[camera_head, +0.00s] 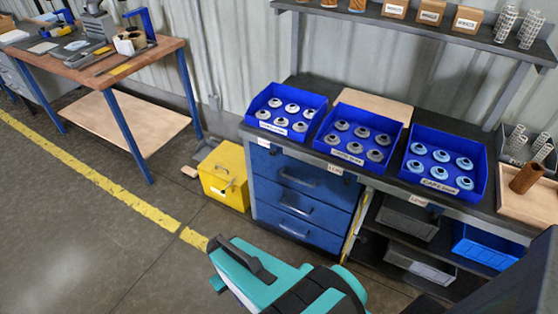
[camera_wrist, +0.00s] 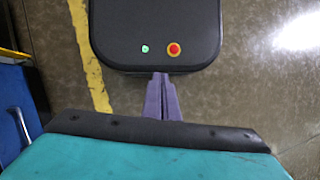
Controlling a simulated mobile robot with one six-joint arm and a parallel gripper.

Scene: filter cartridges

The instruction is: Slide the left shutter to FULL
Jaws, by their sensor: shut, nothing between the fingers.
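I cannot make out a shutter in either view. My gripper (camera_wrist: 161,80) shows in the wrist view, its two purple-grey fingers together, shut and empty. It is over the floor side of the scene, away from the bench, and touches no task object. In the head view, my teal arm is at the bottom middle and the fingers are hidden. On the bench, a left blue bin (camera_head: 262,127), a middle blue bin (camera_head: 343,158) and a right blue bin (camera_head: 428,187) each hold several round cartridge parts; the right bin's are light blue.
The dark bench (camera_head: 397,193) has blue drawers (camera_head: 296,198) below it. A yellow box (camera_head: 224,177) stands at its left end. A shelf (camera_head: 410,24) with boxes and wire cylinders runs above. A wooden table (camera_head: 125,62) is at far left. The floor (camera_head: 70,245) in front is clear.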

